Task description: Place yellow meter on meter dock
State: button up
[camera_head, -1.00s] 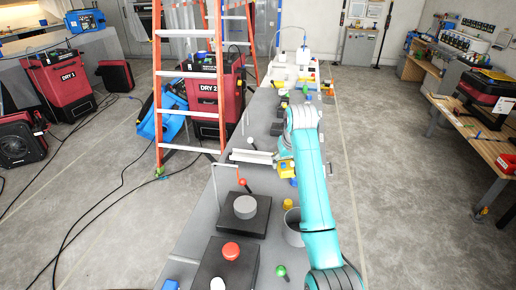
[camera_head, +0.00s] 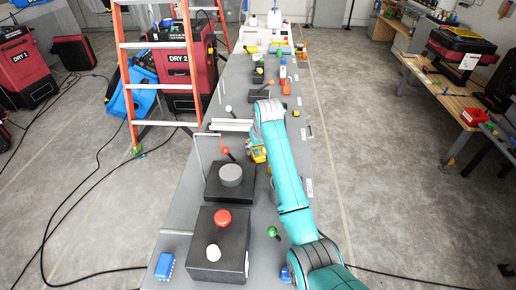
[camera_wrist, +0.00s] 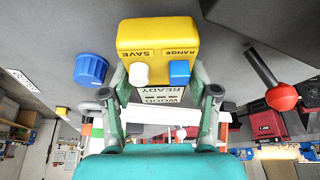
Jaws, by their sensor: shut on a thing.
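The yellow meter (camera_wrist: 157,36) fills the upper middle of the wrist view, with a white knob, a blue knob and a "WOOD READY" panel, its lettering upside down. My gripper (camera_wrist: 163,98) is shut on it, a finger on each side. In the head view the yellow meter (camera_head: 258,155) shows partly beside my gripper (camera_head: 256,144), above the right side of the grey bench; my arm hides part of it. I cannot identify the meter dock for sure; a pale tray-like piece (camera_head: 230,125) lies just beyond and left of my gripper.
On the bench (camera_head: 182,215) stand a black block with a grey cylinder (camera_head: 231,175), a black block with a red button (camera_head: 222,217) and a red-balled lever (camera_wrist: 283,97). A blue knob (camera_wrist: 91,69) is left of the meter in the wrist view. An orange ladder (camera_head: 125,75) stands left.

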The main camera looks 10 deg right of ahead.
jog(key=shift+f, duration=0.2)
jog(key=o, duration=1.5)
jog(key=shift+f, duration=0.1)
